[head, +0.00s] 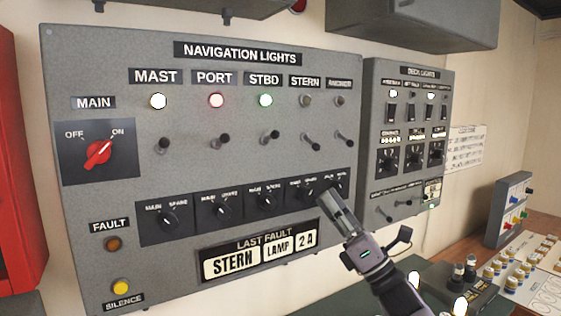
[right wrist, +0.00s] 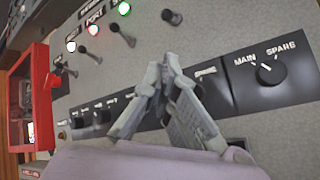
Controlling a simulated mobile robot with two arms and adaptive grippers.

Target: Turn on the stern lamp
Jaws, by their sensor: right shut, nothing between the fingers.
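On the grey navigation lights panel (head: 110,200), the stern indicator (head: 306,100) is dark, while mast, port and starboard are lit. The stern toggle (head: 308,143) appears tilted down, unlike the starboard toggle (head: 270,137). The stern main/spare knob (head: 309,194) is just left of my right gripper (head: 328,190) and partly crowded by it; its setting is hard to read. My right gripper is shut and empty, its fingertips at the row of knobs; it also shows in the right wrist view (right wrist: 161,68). My left gripper is not in view.
The red main switch (head: 98,153) points towards ON. A plate (head: 262,247) reads last fault, stern lamp 2A. The fault light (head: 113,244) looks dull amber. The deck lights panel (head: 410,75) adjoins at right. A console with small bottles or caps (head: 520,265) stands lower right.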

